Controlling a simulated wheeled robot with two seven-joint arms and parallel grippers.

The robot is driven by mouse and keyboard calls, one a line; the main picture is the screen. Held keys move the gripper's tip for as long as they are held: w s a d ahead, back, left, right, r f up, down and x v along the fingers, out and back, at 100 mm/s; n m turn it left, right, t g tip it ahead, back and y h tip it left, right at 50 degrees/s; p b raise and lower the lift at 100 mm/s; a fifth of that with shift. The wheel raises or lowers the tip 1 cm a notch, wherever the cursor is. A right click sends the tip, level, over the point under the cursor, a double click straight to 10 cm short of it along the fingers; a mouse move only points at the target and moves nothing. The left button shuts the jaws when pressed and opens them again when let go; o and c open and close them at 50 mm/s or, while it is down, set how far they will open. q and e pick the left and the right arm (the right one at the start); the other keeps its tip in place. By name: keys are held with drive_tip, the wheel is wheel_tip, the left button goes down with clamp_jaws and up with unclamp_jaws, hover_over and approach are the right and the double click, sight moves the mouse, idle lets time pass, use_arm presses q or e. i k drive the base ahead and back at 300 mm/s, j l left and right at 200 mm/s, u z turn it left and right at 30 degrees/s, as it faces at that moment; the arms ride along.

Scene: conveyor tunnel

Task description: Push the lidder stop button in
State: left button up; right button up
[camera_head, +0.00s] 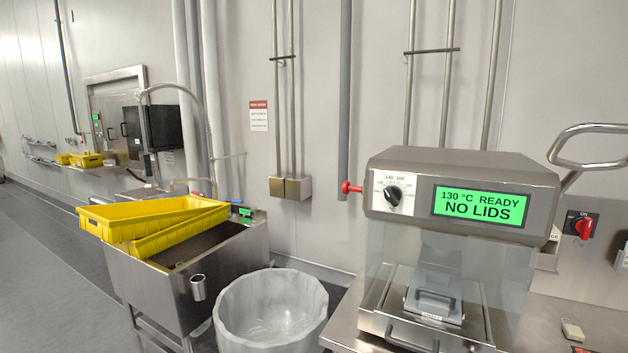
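The lidder (460,175) is a steel machine at the right, standing on a steel table. Its green display (481,205) reads "130 °C READY NO LIDS". A black dial (393,196) is left of the display. A red button (351,188) sticks out from the left side of the lidder's head; it looks like the stop button. I cannot tell from this view whether it is pushed in. Neither of my grippers is in view.
A lever handle (590,146) rises at the lidder's right. A red rotary switch (585,229) is on the wall behind. A lined bin (270,312) stands left of the table. A steel sink (200,290) holds yellow crates (160,222). Floor is clear at far left.

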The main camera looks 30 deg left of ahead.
sight(347, 187)
drive_tip(key=j+z, duration=0.1)
drive_tip(key=j, duration=0.75)
drive_tip(key=k+j+z, duration=0.1)
drive_tip(key=j, duration=0.75)
drive_tip(key=j+z, duration=0.1)
drive_tip(key=j, duration=0.75)
drive_tip(key=k, duration=0.05)
